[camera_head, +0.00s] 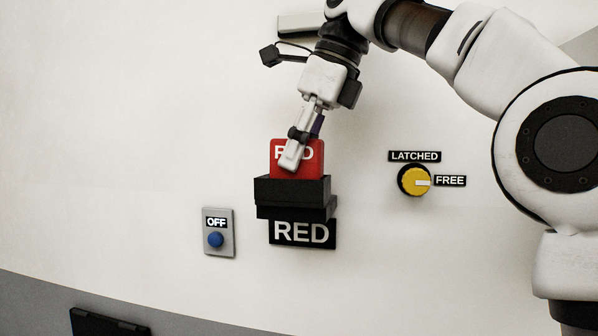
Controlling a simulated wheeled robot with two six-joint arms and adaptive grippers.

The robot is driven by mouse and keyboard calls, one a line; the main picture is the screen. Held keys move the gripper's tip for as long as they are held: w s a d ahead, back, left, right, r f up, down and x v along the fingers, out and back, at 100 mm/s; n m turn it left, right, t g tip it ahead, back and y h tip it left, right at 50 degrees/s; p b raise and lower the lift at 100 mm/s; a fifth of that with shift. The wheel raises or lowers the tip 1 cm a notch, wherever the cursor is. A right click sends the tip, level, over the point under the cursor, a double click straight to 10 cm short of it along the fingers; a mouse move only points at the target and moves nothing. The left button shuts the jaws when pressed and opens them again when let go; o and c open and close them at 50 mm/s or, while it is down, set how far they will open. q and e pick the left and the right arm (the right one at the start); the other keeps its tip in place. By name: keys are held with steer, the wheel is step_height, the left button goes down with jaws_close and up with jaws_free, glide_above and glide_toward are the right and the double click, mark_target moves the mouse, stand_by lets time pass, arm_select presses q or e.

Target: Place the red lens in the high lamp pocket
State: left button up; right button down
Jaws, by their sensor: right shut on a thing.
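The red lens (312,167) is a red block with white letters, partly hidden by my gripper fingers. My right gripper (296,152) reaches down from above and is shut on the red lens. The lens stands upright at the top of a black lamp pocket (292,191) on the white wall. Its lower edge is hidden behind the pocket's front, so I cannot tell how deep it sits. A black label reading RED (302,233) is below the pocket. My left gripper is not in view.
A yellow knob (413,181) with LATCHED and FREE labels is on the wall to the right, its white mark toward FREE. A grey plate with a blue button (215,240) and an OFF label is at lower left. A black object (108,322) shows at the bottom left.

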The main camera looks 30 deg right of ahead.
steer(key=shift+w+a, duration=0.1)
steer(key=shift+w, duration=0.1)
steer(key=c, duration=0.7)
jaws_free()
steer(key=shift+s+a+r, duration=0.1)
steer(key=shift+s+a, duration=0.1)
steer(key=shift+a, duration=0.25)
steer(key=shift+w+d, duration=0.2)
steer(key=shift+d, duration=0.4)
steer(key=p+v, duration=0.1)
steer(key=v, duration=0.1)
steer(key=p+v, duration=0.1)
steer(key=v, duration=0.1)
steer(key=p+v, duration=0.1)
steer(key=v, duration=0.1)
steer(key=shift+s+a+r+p, duration=0.2)
steer(key=shift+a+r+p, duration=0.1)
steer(key=shift+r+p, duration=0.15)
steer(key=shift+s+d+r, duration=0.1)
steer(key=shift+d+r, duration=0.1)
steer(key=shift+d, duration=0.15)
